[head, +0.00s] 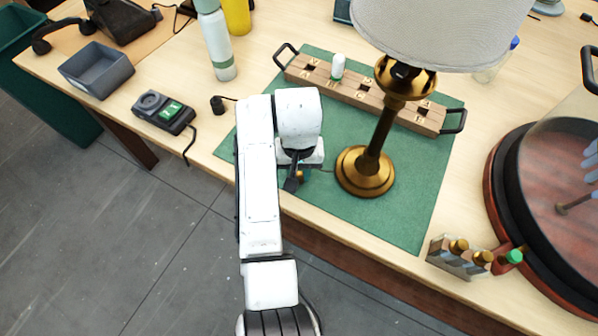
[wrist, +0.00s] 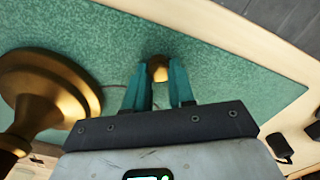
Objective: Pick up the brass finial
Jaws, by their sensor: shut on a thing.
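The brass finial (wrist: 158,70) is a small rounded brass piece between the teal fingertips of my gripper (wrist: 159,80) in the wrist view. My gripper is shut on it, over the green mat (wrist: 230,80). I cannot tell whether the finial still touches the mat. In the head view my gripper (head: 297,182) points down near the front of the mat, left of the lamp's base, and a bit of brass shows beside it. My arm hides most of it.
The brass lamp (head: 372,160) with a pale shade stands just right of my gripper. A wooden block rack (head: 365,100) lies behind it. A glass dome on a round base (head: 515,190) and small bottles (head: 460,255) are at the right. The mat's front right is clear.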

